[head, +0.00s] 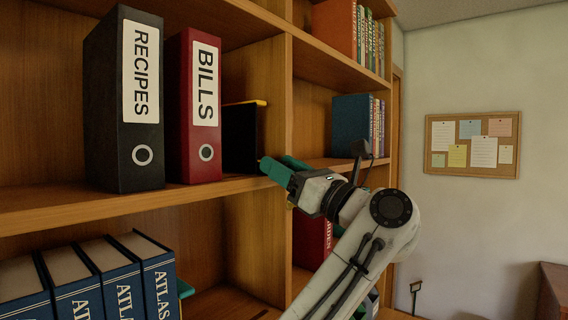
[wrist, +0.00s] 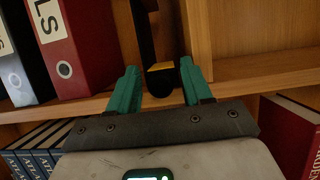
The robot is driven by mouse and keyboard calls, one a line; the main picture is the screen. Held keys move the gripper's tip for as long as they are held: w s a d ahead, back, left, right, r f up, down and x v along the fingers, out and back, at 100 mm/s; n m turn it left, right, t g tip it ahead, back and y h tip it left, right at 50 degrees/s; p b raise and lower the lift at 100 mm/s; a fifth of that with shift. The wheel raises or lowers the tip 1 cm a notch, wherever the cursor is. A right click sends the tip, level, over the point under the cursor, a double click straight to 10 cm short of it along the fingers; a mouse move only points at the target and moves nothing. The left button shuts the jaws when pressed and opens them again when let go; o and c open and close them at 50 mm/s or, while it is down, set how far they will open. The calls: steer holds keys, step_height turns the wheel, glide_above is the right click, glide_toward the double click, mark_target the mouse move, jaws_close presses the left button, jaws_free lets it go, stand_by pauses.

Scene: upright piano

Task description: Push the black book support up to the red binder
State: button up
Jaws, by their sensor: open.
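The red binder (head: 192,110), labelled BILLS, stands upright on the shelf; part of it shows at the left in the wrist view (wrist: 75,45). The black book support (head: 240,138) stands just right of it, with a yellow edge on top. In the wrist view the black book support (wrist: 145,30) shows a small gap to the binder, and its yellow-and-black lower part appears between my fingertips. My gripper (head: 276,170) has green fingers, open, at the shelf's front edge right of the support. It also shows in the wrist view (wrist: 159,75). Contact cannot be told.
A black binder (head: 125,100) labelled RECIPES stands left of the red one. A wooden upright (head: 275,90) closes the compartment on the right. A red book (wrist: 292,135) shows at lower right in the wrist view.

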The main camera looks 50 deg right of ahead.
jaws_close()
stand_by(0.5)
steer(key=shift+w, duration=0.1)
